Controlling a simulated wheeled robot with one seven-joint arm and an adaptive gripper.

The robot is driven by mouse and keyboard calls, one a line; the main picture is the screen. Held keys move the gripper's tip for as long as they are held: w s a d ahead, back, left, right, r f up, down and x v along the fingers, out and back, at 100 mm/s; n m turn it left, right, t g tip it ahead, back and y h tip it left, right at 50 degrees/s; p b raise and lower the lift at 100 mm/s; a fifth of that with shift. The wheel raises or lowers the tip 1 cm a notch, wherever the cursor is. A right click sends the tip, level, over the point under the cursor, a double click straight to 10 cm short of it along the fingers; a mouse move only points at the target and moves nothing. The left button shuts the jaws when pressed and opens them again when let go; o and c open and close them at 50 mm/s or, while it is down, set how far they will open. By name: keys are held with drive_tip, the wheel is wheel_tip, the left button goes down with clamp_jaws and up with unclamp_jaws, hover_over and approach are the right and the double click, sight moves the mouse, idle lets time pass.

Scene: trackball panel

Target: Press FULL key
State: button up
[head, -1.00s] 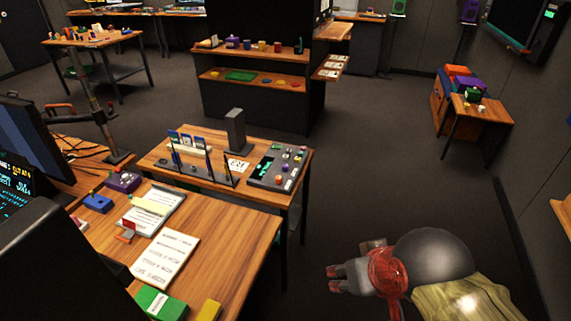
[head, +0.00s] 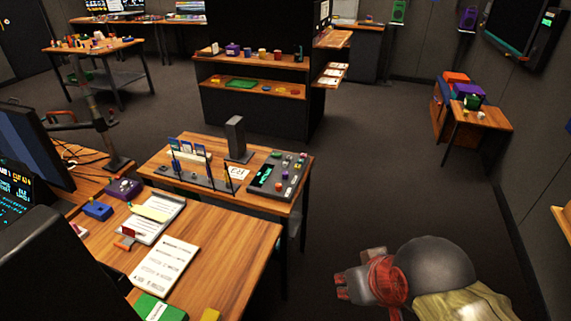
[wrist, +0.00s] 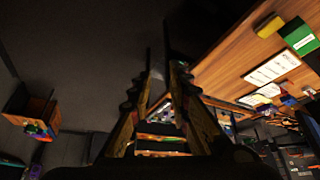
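The dark trackball panel (head: 266,178) lies on the right side of a small wooden table in the head view. It has a green-lit display and several small coloured knobs or keys. The FULL key cannot be told apart at this size. My gripper (head: 342,285) is at the lower right of the head view, over the floor, well apart from the panel and in front of the table. In the wrist view my gripper (wrist: 165,85) shows two long fingers with a gap between them and nothing held.
A dark upright block (head: 235,138), a white card (head: 238,173) and a rack of cards share the small table. A larger desk (head: 235,240) with papers (head: 165,266) stands in front at left. The floor (head: 390,170) right of the tables is clear. A side table (head: 484,117) stands at the right wall.

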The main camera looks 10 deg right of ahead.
clamp_jaws()
idle(1.2)
